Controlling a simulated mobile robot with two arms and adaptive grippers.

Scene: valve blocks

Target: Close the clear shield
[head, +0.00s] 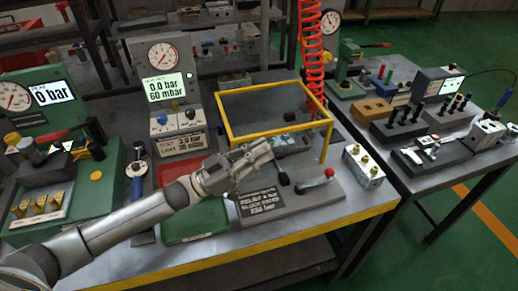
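The clear shield (272,97) is a see-through panel with a yellow frame over the grey test stand in the middle of the bench. Its front bar runs above my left gripper, and a yellow side bar comes down at the right. My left gripper (262,154) is at the shield's front lower edge, with its fingers in front of the block area (290,143). I cannot tell whether it touches the frame, and the finger gap is unclear. My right gripper is not in view.
A red-handled lever (329,173) and a black knob (284,178) stand in front of the shield. A valve block with brass fittings (362,164) is to the right. A red coiled hose (312,50) hangs behind. Green and red trays (196,220) lie beneath my arm.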

